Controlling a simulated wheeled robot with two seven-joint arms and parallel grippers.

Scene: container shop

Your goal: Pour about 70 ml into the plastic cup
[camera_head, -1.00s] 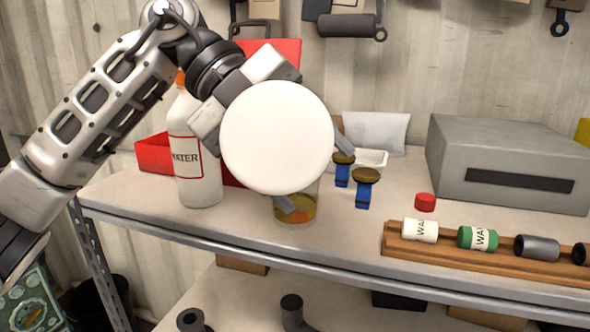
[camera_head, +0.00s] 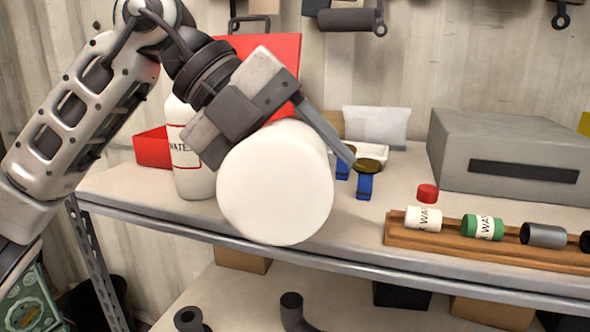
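My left gripper (camera_head: 278,150) is shut around a white cylindrical container (camera_head: 275,190). The container is tilted, with its round base facing me and its far end hidden. One finger shows along its right side; the other is largely hidden. The plastic cup is not visible now; the place where a cup stood earlier is covered by the white container. Whether anything flows cannot be seen. A white bottle labelled WATER (camera_head: 192,165) stands upright on the shelf, partly behind my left gripper. My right gripper is not in view.
A wooden rack (camera_head: 480,255) with several small cylinders lies at the front right. A red bin (camera_head: 152,151) is at the left.

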